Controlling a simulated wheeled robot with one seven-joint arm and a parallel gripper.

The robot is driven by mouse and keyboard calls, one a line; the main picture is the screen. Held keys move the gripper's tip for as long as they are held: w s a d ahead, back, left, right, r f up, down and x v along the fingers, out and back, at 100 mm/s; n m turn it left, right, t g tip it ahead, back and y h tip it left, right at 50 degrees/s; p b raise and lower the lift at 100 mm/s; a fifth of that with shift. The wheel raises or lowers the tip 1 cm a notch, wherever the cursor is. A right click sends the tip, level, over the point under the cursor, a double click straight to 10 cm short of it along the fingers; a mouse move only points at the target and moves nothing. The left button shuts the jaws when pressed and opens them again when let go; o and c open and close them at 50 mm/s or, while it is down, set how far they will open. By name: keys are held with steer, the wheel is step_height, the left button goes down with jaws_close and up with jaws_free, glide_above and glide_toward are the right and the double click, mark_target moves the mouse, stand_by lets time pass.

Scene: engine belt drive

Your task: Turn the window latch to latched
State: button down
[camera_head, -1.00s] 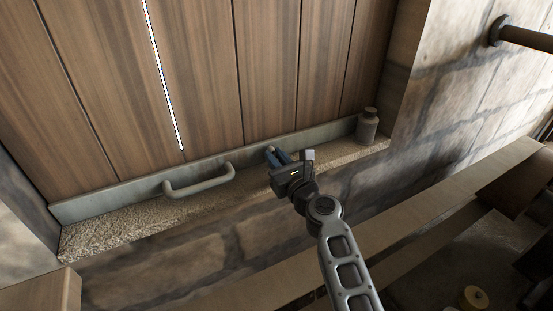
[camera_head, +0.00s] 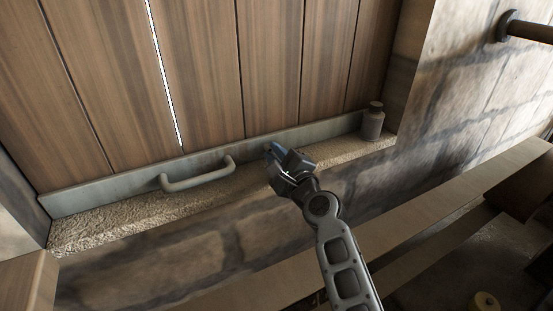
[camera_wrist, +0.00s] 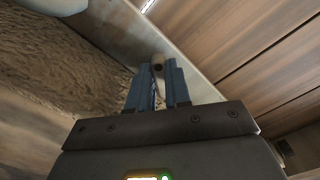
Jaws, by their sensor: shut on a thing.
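The wooden window shutter (camera_head: 200,75) has a grey metal rail (camera_head: 120,188) along its bottom edge. The latch shows in the wrist view as a small pale piece with a dark round centre (camera_wrist: 158,66) on the rail, at the tips of my gripper's blue fingers. My gripper (camera_head: 274,152) is at the rail, right of the grey handle, and is shut on the latch; it also shows in the wrist view (camera_wrist: 158,85). In the head view my gripper hides most of the latch, so its angle is hard to tell.
A grey bar handle (camera_head: 198,177) sticks out from the rail at the left. A small grey bottle (camera_head: 373,121) stands on the rough stone sill (camera_head: 110,225) at the right end. A dark pipe (camera_head: 525,32) juts from the stone wall at the upper right.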

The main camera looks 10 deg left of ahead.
steer(key=n+b, duration=0.1)
steer(key=n, duration=0.1)
steer(key=n+b, duration=0.1)
steer(key=shift+a+f+n, duration=0.1)
steer(key=shift+f+n, duration=0.2)
steer(key=shift+n, duration=0.1)
steer(key=shift+s+f+n+b, duration=0.1)
steer(key=shift+n+b, duration=0.7)
steer(key=shift+n, duration=0.7)
steer(key=c, duration=1.1)
jaws_free()
steer(key=shift+o, duration=0.2)
